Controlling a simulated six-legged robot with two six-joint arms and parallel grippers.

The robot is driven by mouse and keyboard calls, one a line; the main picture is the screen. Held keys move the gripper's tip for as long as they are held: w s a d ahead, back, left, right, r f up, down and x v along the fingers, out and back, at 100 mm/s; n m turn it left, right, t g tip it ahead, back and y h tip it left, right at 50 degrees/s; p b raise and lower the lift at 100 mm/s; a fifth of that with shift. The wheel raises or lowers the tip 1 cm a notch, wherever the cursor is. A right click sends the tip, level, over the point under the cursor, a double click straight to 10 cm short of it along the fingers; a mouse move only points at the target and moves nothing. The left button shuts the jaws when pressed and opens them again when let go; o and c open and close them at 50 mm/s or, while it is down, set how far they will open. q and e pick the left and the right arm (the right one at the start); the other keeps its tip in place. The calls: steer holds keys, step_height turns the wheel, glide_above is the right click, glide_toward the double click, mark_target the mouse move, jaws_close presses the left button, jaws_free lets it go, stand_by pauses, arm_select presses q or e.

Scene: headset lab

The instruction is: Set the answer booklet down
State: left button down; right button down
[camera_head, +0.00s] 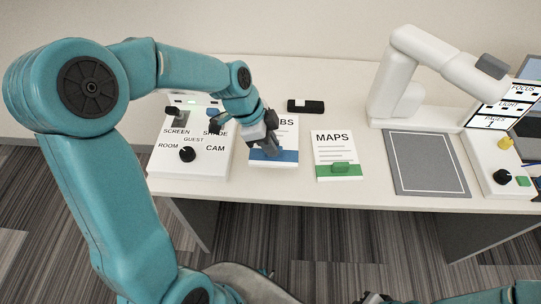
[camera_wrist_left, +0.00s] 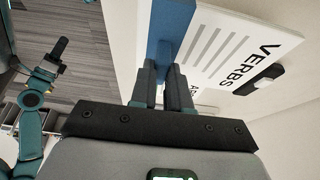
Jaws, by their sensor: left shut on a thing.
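The white booklet lettered VERBS (camera_head: 287,133), with a blue lower band, is at the left-middle of the desk. My left gripper (camera_head: 271,149) is over its lower part and hides some of the lettering. In the left wrist view the booklet (camera_wrist_left: 222,45) stretches away from the jaws (camera_wrist_left: 163,80), which are shut on a blue block at its blue edge. Whether the booklet touches the desk or hangs just above it, I cannot tell. My right arm shows at the left of the wrist view, its gripper (camera_wrist_left: 59,46) small and unclear.
A MAPS booklet (camera_head: 334,148) with a green band lies just right. A grey framed mat (camera_head: 425,163) lies farther right, before a white arm-like stand (camera_head: 396,80). A control box with knobs (camera_head: 190,160) is on the left. A black object (camera_head: 305,106) lies behind.

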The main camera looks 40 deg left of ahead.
arm_select(q)
step_height(320, 180, down, 5)
steer(key=shift+w+f, duration=0.1)
steer(key=shift+f, duration=0.1)
steer(key=shift+b, duration=0.35)
steer(key=c, duration=1.5)
jaws_free()
steer(key=shift+f, duration=0.15)
steer(key=o, duration=0.4)
